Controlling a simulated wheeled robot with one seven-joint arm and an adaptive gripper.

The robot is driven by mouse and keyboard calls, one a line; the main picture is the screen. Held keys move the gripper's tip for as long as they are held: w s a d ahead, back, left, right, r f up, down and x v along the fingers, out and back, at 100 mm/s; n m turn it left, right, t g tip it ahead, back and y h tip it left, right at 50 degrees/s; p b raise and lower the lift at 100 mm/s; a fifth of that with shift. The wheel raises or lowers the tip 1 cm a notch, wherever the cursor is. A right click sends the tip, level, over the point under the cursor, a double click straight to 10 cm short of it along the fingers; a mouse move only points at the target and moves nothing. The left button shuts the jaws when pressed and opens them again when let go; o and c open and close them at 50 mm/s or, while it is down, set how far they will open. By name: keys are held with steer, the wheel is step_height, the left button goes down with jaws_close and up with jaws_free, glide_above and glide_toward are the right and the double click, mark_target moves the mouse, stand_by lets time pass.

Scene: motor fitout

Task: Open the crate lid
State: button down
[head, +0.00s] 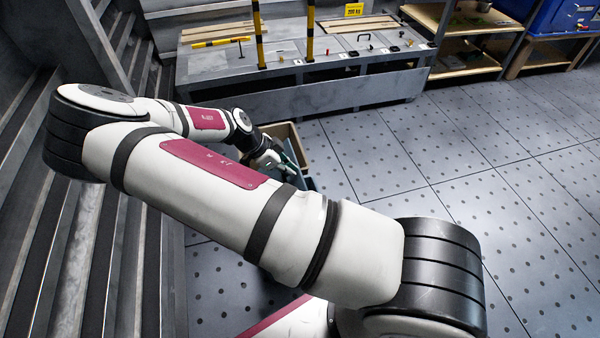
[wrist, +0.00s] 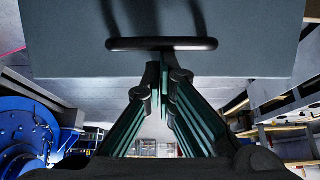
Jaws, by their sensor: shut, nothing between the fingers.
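The crate (head: 297,140) stands on the floor behind my forearm; its tan rim and wall show in the head view, and much of it is hidden. In the wrist view a flat grey panel (wrist: 75,55), which looks like the crate lid, fills the upper part. A black bar handle (wrist: 162,44) runs across it. My gripper (wrist: 166,72) has its green fingers together and empty, with the tips just below the handle in the picture. Whether they touch the handle or panel I cannot tell. In the head view my gripper (head: 287,167) is small beside the crate, partly covered by my arm.
A long grey bench (head: 300,50) with yellow-black posts and small parts stands behind the crate. Wooden shelves (head: 465,55) and a blue bin (head: 565,17) are at the back right. Grey ribbed steps or panels (head: 80,230) line the left. The tiled floor (head: 480,150) to the right is clear.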

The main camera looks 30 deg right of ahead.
steer(key=w+a+r+h+b, duration=0.1)
steer(key=a+b, duration=0.2)
steer(key=a, duration=0.2)
steer(key=w+a+r+g+h+b, duration=0.1)
steer(key=w+a+h+b, duration=0.1)
steer(key=a, duration=0.4)
steer(key=w+a+r+h+b, duration=0.1)
steer(key=w+a+h+b, duration=0.1)
steer(key=a+b, duration=0.2)
steer(key=shift+a+r+g, duration=0.3)
steer(key=shift+a+r, duration=0.1)
steer(key=shift+a, duration=0.85)
steer(key=shift+r, duration=0.1)
